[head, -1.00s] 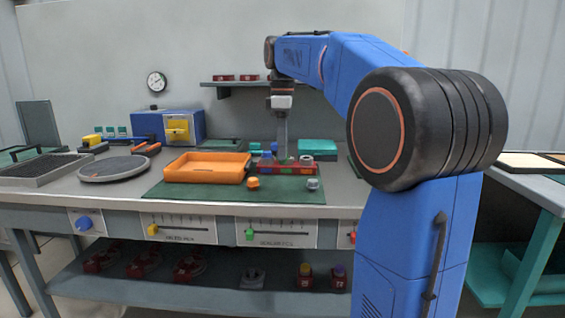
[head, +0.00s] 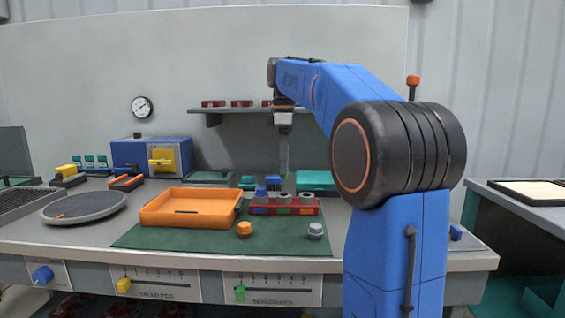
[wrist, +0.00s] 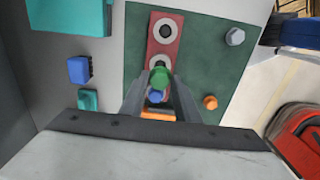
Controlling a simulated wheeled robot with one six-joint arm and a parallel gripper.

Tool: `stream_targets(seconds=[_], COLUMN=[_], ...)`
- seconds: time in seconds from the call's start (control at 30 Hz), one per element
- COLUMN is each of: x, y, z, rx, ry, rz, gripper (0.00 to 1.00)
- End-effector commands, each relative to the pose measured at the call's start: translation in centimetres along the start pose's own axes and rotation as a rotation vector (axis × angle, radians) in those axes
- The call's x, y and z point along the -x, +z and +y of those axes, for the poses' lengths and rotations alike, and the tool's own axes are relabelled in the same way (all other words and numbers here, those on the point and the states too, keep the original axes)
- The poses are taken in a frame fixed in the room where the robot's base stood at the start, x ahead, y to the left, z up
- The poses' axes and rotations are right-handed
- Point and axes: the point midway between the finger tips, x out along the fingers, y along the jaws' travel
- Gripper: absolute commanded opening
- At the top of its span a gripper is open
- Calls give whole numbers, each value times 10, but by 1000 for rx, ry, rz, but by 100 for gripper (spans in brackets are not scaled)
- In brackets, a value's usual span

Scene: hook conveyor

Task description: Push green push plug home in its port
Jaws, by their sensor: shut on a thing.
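The green push plug (wrist: 159,78) is between my gripper's fingertips in the wrist view. My gripper (head: 285,172) is shut on it and stands above the red port block (head: 318,208) in the head view, with a gap below the fingertips. In the wrist view the block (wrist: 177,45) shows two round grey ports with dark holes. A blue part (wrist: 155,97) shows between the fingers, just below the green plug in the picture. The fingers and plug hide that end of the block, so I cannot tell how the blue part sits.
An orange tray (head: 150,217) lies left of the block on a green mat (head: 205,242). An orange knob (head: 244,229) and a grey knob (head: 315,230) stand in front. A blue block (wrist: 79,70) and teal boxes (wrist: 75,15) lie behind. The mat's front is mostly clear.

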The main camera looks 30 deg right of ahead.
Motion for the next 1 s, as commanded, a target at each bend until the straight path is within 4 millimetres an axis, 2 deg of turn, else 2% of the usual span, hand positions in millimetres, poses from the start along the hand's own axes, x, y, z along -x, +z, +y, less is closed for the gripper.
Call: stream_targets(seconds=[0.6, 1.0], x=[-44, -49], y=[0, 0], z=[0, 0], rx=[0, 0], ry=[-2, 0], rz=[-1, 0], gripper=[7, 7])
